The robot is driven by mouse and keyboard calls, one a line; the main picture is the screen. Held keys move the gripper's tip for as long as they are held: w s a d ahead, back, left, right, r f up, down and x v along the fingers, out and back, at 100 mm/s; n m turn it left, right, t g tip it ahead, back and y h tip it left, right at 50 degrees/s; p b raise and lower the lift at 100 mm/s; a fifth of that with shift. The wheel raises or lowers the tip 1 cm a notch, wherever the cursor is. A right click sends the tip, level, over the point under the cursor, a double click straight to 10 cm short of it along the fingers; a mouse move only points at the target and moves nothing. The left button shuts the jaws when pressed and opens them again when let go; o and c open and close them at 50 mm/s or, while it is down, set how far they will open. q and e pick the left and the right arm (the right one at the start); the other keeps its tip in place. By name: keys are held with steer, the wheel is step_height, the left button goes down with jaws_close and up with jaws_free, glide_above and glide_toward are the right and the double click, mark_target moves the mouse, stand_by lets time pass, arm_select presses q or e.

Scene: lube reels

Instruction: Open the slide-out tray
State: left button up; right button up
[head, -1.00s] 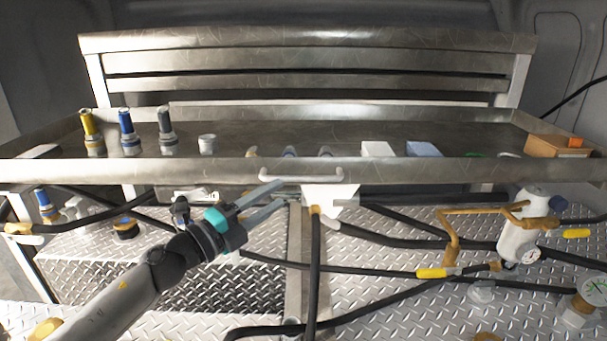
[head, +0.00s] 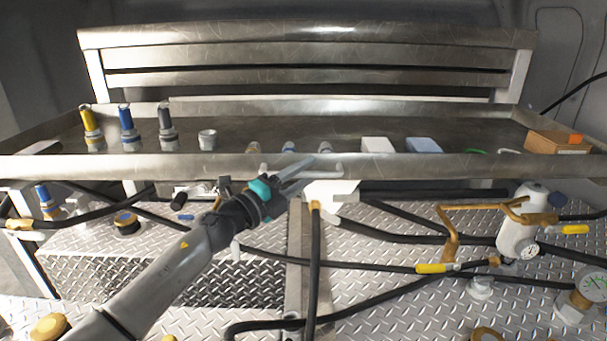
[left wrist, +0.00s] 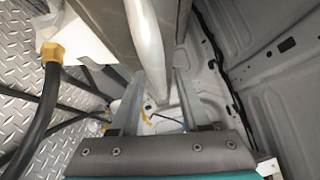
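The slide-out tray (head: 480,167) is a wide, shallow metal tray across the middle of the head view, with a light bar handle (head: 336,168) on its front wall. My left gripper (head: 321,167) is at the handle, covering its middle in the head view. Its fingers are apart. In the left wrist view the pale handle bar (left wrist: 149,55) runs between and beyond the two open fingers (left wrist: 157,103), beside the tray's metal front (left wrist: 108,30). I cannot tell whether either finger touches the bar. My right gripper is not in view.
Yellow (head: 90,130), blue (head: 129,130) and grey (head: 166,130) nozzles, a white cup (head: 207,140) and an orange-brown box (head: 557,143) stand in the tray. A white block (head: 335,190) and black hoses (head: 314,260) sit below its front, over diamond-plate metal.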

arm_select(q)
jaws_close()
stand_by(1.2)
